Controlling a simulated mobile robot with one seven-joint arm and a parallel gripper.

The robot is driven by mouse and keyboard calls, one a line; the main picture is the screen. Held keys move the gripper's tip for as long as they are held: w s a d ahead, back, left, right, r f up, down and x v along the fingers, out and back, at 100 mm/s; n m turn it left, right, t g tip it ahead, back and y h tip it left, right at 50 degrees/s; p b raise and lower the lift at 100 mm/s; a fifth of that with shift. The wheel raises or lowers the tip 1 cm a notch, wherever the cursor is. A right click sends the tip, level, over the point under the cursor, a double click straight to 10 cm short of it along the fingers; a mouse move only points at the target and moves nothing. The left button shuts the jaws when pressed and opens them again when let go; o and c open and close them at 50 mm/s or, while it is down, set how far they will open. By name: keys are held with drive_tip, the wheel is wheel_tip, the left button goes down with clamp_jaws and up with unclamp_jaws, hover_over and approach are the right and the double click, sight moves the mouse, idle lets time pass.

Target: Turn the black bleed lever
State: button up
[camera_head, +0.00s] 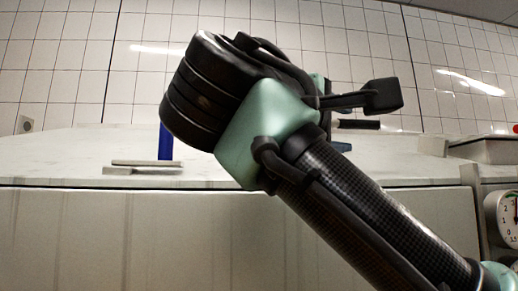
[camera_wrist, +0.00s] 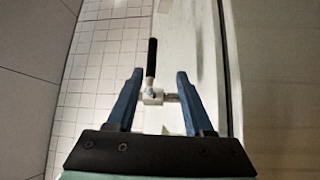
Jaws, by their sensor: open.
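The black bleed lever (camera_wrist: 151,60) shows in the wrist view as a straight black handle on a small metal valve body (camera_wrist: 152,96). My gripper (camera_wrist: 160,75) is open, with its two blue fingers apart and the lever between them in the picture, closer to the left finger. I cannot tell how far beyond the fingertips the lever lies. In the head view a short black horizontal bar (camera_head: 358,124), probably the lever handle, shows behind my wrist. My gripper (camera_head: 340,147) is mostly hidden there behind my arm; only a bit of blue shows.
A pale worktop (camera_head: 60,160) runs across the head view before a white tiled wall. A blue upright post (camera_head: 165,142) and flat grey bars (camera_head: 142,168) are at left. A tray (camera_head: 485,150) and a dial (camera_head: 511,213) are at right.

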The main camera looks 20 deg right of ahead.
sight(358, 121)
drive_tip(key=p+x, duration=0.2)
drive_tip(key=r+p+x, duration=0.1)
drive_tip(key=p+x, duration=0.1)
drive_tip(key=x, duration=0.1)
drive_tip(key=p+x, duration=0.3)
drive_tip(key=shift+r, duration=0.35)
drive_tip(key=shift+w+d+r+p, duration=0.15)
drive_tip(key=shift+w+d+p, duration=0.25)
drive_tip(key=shift+p, duration=0.3)
drive_tip(key=shift+w+d+f, duration=0.1)
drive_tip(key=shift+w+d, duration=0.1)
drive_tip(key=shift+d, duration=0.15)
drive_tip(key=shift+w+d+f, duration=0.15)
drive_tip(key=shift+d, duration=0.25)
drive_tip(key=shift+s+a+r, duration=0.1)
drive_tip(key=shift+a, duration=0.1)
drive_tip(key=shift+c, duration=0.6)
clamp_jaws()
